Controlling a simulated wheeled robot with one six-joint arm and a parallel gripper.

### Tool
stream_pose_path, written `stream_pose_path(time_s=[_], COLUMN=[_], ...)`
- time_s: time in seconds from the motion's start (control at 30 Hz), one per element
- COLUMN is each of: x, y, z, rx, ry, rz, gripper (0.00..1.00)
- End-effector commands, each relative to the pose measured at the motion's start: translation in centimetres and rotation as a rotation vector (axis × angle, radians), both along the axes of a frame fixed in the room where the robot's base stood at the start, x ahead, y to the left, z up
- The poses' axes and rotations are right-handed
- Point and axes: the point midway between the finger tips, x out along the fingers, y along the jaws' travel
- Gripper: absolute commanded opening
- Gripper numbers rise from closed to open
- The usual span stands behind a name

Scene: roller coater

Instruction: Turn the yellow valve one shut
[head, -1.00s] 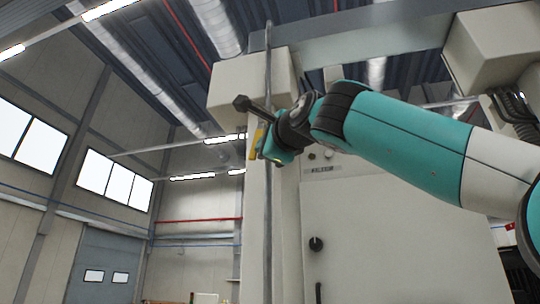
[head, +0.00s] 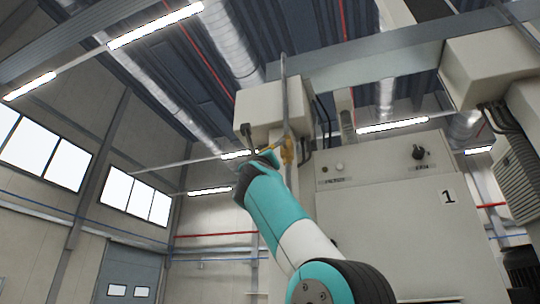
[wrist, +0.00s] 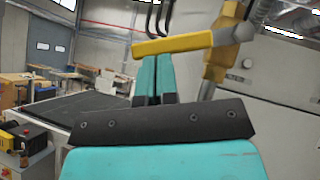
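The yellow valve shows in the wrist view with its body (wrist: 222,62) on a pipe and its yellow handle (wrist: 172,44) reaching left, almost level. In the head view, the valve (head: 288,150) is on the thin vertical pipe by the machine. My gripper (wrist: 157,58) has its two teal fingers close together, pointing at the handle. The handle crosses in front of the fingertips; whether they touch cannot be told. In the head view my gripper (head: 268,156) is just left of the valve, its fingers partly hidden.
The vertical pipe (head: 284,85) runs beside a beige box (head: 262,108). The large machine cabinet (head: 400,210) stands right of my arm. In the wrist view, benches (wrist: 92,78) and a yellow-black device (wrist: 22,140) are at left. Open air lies left of the valve.

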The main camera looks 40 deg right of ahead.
Motion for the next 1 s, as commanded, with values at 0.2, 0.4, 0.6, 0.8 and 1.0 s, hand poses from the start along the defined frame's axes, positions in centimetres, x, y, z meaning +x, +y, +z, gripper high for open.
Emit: stream_pose_path(time_s=[0.2, 0.4, 0.6, 0.8, 1.0], x=[0.8, 1.1, 1.3, 1.3, 1.5], y=[0.2, 0.4, 0.5, 0.6, 0.7], z=[1.2, 1.5, 1.8, 2.2, 2.5], rx=[0.066, 0.099, 0.121, 0.124, 0.124], ry=[-0.125, -0.189, -0.235, -0.242, -0.242], rz=[-0.005, -0.004, -0.003, -0.003, -0.001], gripper=[0.00, 0.00, 0.00, 0.00, 0.00])
